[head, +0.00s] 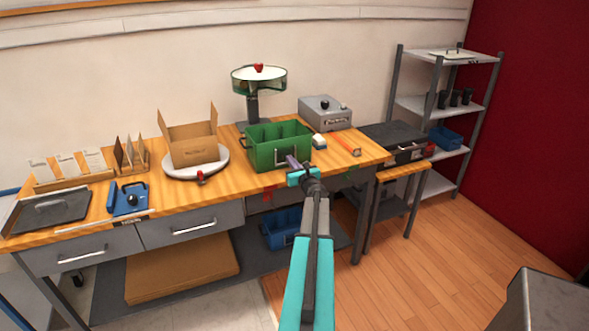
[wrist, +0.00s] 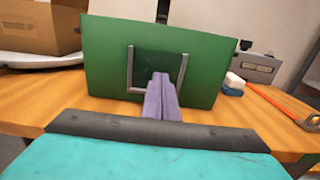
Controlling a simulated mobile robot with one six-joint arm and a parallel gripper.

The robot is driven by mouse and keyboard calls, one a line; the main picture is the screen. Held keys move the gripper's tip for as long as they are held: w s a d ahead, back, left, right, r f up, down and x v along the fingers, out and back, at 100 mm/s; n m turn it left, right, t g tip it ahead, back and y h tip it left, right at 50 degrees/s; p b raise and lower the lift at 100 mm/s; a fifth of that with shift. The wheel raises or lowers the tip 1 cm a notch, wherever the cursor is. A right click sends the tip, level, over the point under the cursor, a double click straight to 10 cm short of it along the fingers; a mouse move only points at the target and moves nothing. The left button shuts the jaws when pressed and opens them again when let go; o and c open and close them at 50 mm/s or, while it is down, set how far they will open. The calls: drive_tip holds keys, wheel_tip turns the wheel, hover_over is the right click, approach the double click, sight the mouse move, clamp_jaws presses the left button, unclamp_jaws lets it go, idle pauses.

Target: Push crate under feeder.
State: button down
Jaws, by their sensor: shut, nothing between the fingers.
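The green crate (head: 266,152) stands on the wooden workbench, in front of the feeder. The feeder (head: 258,80) is a round clear-and-green bowl with a red knob, on a dark post behind the crate. My gripper (head: 293,161) is at the crate's front side, by its metal handle. In the wrist view the shut purple fingers (wrist: 162,82) point at the front wall of the crate (wrist: 205,60), inside the outline of its U-shaped handle (wrist: 131,72). I cannot tell whether the fingertips touch the wall. The feeder's base is partly hidden by the crate.
An open cardboard box (head: 194,150) on a white round plate (head: 172,170) stands left of the crate. A grey device (head: 325,112), a white-and-blue block (head: 319,141) and an orange tool (head: 346,144) lie to the right. The bench's front edge is close below my gripper.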

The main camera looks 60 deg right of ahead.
drive_tip(key=b+x, duration=0.5)
drive_tip(key=x, duration=1)
drive_tip(key=shift+w+d, duration=0.3)
drive_tip(key=shift+s+a+f, duration=0.1)
drive_tip(key=shift+a, duration=0.05)
drive_tip(key=shift+v, duration=0.9)
drive_tip(key=b+v, duration=0.1)
drive_tip(key=v, duration=0.1)
drive_tip(key=shift+s+a, duration=0.2)
drive_tip(key=shift+s, duration=0.15)
drive_tip(key=shift+s+a, duration=0.45)
drive_tip(key=shift+s, duration=0.1)
drive_tip(key=shift+b+v, duration=0.85)
drive_tip(key=shift+v, duration=3.05)
